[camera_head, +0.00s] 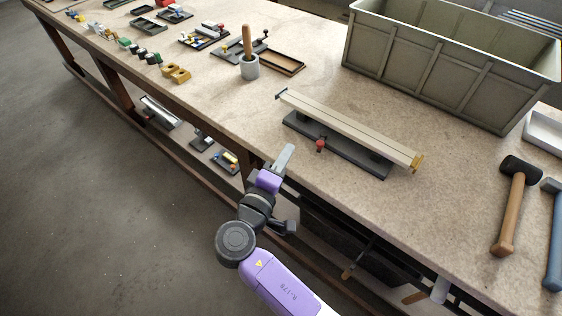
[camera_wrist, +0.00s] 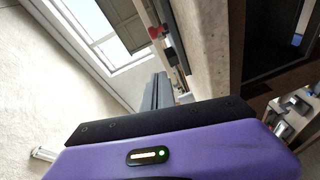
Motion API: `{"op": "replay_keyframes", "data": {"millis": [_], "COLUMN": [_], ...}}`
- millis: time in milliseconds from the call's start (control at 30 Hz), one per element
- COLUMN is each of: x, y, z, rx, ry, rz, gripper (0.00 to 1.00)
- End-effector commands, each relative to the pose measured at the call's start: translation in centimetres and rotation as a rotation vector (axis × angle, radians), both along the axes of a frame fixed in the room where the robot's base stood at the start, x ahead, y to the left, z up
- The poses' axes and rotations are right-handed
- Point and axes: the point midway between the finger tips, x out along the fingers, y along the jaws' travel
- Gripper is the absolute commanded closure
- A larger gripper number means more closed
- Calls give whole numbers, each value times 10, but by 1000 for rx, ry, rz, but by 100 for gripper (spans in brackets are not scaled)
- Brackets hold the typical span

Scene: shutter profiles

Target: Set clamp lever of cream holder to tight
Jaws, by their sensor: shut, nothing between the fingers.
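The cream holder is a long cream profile (camera_head: 350,128) lying on a dark base (camera_head: 338,147) on the bench. A small red clamp lever (camera_head: 320,145) sits on the front side of the base. The red lever also shows in the wrist view (camera_wrist: 157,32), near the top. Whether it is tight or loose I cannot tell. My gripper (camera_head: 286,156) is shut and empty, at the bench's front edge, left of and a little below the lever, apart from it. In the wrist view the shut fingers (camera_wrist: 155,92) point toward the holder's side.
A large grey-green crate (camera_head: 430,75) stands behind the holder. A mallet (camera_head: 515,200) lies to the right. The bench between cup and holder is clear.

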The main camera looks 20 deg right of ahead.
Motion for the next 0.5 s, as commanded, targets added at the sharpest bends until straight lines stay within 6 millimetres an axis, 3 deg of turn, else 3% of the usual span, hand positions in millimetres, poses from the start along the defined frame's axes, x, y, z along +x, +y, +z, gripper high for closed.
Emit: {"op": "replay_keyframes", "data": {"millis": [200,500], "x": [33,16], "y": [-28,-57], "z": [0,-8], "rx": [-1,-1], "ry": [1,1], "rz": [-3,0], "gripper": [100,100]}}
